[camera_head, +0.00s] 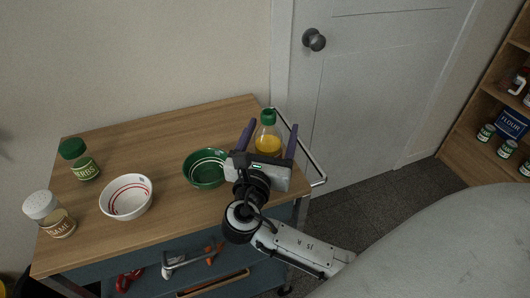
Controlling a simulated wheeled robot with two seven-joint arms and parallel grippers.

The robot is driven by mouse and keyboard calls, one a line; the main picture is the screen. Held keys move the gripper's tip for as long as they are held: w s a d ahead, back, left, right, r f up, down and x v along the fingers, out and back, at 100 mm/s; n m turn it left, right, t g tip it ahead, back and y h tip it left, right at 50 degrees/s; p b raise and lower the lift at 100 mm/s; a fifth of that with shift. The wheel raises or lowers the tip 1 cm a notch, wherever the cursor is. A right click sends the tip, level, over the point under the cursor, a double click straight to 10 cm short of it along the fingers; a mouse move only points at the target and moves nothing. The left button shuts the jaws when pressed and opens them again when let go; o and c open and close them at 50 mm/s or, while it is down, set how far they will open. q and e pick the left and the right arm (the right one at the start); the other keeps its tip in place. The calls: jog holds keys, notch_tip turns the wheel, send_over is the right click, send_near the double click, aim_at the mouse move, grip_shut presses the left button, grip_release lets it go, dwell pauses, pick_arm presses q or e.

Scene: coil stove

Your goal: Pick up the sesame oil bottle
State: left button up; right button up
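A clear bottle with a green cap and yellow liquid (268,140), which looks like the oil bottle, stands upright near the right end of the wooden cart top (150,150). No label on it is readable from here. My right gripper (269,133) reaches in from the lower right. Its two dark fingers are spread, one on each side of the bottle, with small gaps visible. The gripper body hides the bottle's lower part. My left gripper is not in view.
A green bowl (204,168) sits just left of the gripper. A white bowl (126,197), a green-capped herbs jar (79,160) and a white-capped jar (49,214) stand farther left. A metal rail (305,153) runs along the cart's right end, near a door (370,90).

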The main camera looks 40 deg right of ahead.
jog(key=shift+r, duration=0.1)
jog(key=shift+s, duration=0.1)
jog(key=c, duration=1.3)
jog(key=shift+c, duration=1)
notch_tip(320, 180, up, 10)
jog(key=p, duration=0.1)
jog(key=shift+p, duration=0.35)
